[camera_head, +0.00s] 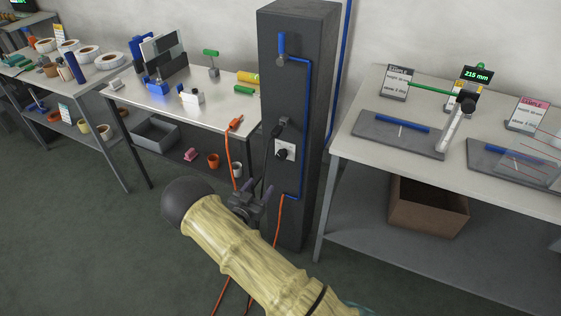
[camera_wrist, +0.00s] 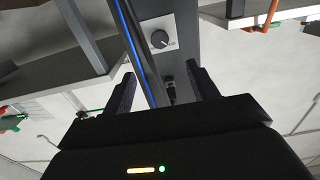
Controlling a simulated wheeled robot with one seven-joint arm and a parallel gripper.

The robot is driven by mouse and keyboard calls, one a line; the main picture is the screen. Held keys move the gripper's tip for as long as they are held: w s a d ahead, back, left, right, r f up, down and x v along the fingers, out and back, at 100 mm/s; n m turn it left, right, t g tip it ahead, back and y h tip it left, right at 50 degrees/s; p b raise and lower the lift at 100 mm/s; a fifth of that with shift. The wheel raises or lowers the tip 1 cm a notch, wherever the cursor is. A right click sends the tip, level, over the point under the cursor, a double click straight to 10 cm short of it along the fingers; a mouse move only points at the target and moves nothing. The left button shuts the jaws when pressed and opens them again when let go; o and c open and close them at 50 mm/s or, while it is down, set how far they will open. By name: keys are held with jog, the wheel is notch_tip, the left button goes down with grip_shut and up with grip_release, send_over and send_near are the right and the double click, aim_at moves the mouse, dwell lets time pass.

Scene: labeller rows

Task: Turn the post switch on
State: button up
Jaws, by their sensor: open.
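The dark post (camera_head: 290,90) stands between two tables. A white switch plate with a round black knob (camera_head: 283,153) is on its front face, at mid height. In the wrist view the knob (camera_wrist: 160,39) shows beyond the fingertips, with a small light mark on it; I cannot tell which setting it points to. My gripper (camera_head: 266,193) is open and empty, below the plate and in front of the post in the head view. In the wrist view the two fingers (camera_wrist: 163,78) are apart, and the knob is not between them.
A blue pipe (camera_head: 304,120) runs down the post from a blue-handled fitting (camera_head: 282,46). A black fitting (camera_head: 283,128) sits just above the plate. Orange cable (camera_head: 236,150) hangs at the left. Tables stand left (camera_head: 225,112) and right (camera_head: 350,145).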

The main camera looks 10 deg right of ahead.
aim_at(280, 157)
dwell(0.4)
jog(key=p+x, duration=0.1)
jog(key=x, duration=1.6)
jog(key=shift+w+d+r, duration=0.1)
jog(key=shift+w+r, duration=0.05)
jog(key=c, duration=1)
